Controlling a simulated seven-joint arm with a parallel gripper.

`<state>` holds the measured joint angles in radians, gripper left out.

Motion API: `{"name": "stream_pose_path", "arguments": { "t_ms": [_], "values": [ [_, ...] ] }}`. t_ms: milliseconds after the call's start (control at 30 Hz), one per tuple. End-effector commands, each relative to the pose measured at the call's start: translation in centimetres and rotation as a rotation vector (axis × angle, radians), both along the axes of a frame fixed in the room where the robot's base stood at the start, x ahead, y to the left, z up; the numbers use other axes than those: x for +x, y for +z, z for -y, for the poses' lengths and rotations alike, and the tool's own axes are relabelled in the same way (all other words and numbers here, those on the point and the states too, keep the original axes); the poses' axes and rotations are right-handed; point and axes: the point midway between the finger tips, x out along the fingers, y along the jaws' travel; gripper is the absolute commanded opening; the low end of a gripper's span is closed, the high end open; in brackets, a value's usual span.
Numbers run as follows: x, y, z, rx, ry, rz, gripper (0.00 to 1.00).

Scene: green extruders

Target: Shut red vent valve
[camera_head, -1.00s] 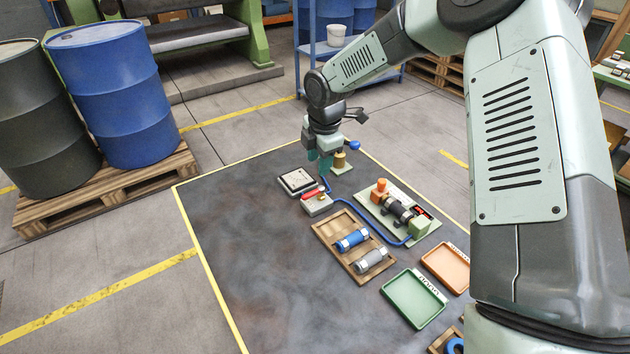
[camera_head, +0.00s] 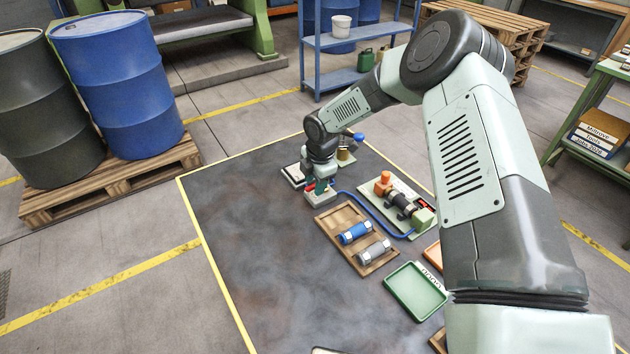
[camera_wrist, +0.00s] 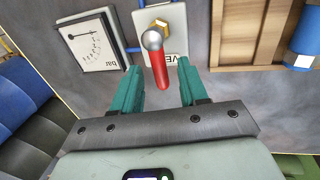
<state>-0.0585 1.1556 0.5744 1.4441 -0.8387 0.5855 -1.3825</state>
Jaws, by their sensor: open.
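The red vent valve handle (camera_wrist: 159,66) is a red lever with a silver ball-like end, on a pale plate with a brass fitting (camera_wrist: 160,28). In the wrist view it lies between the two teal fingers of my gripper (camera_wrist: 160,85), with a gap on each side. My gripper is open and not touching the handle there. In the head view my gripper (camera_head: 320,187) is low over the pale valve block (camera_head: 321,197). Only a little red shows there; my gripper hides most of the handle.
A square gauge (camera_wrist: 93,41) sits left of the valve in the wrist view. In the head view a wooden tray (camera_head: 333,216) with blue and grey cylinders, a pump plate (camera_head: 386,218) with a blue hose and a green tray (camera_head: 416,292) stand nearby. The mat's left part is clear.

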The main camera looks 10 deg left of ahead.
Motion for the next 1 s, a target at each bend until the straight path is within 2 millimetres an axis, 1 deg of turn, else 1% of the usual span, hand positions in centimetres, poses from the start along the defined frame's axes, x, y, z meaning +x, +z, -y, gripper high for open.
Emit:
{"name": "stream_pose_path", "arguments": {
  "t_ms": [200, 367, 400, 500, 800, 1000],
  "values": [
    [0.0, -0.01, -0.02, 0.0, 0.0, 0.0, 0.43],
    [0.0, 0.01, -0.01, 0.0, 0.0, 0.0, 0.19],
    [0.0, 0.01, -0.01, 0.0, 0.0, 0.0, 0.13],
    [-0.01, 0.02, -0.02, 0.0, 0.0, 0.0, 0.0],
    [0.02, 0.05, -0.13, 0.0, -0.017, 0.0, 0.0],
    [0.19, 0.05, -0.42, -0.001, -0.097, 0.001, 0.0]
  ]
}}
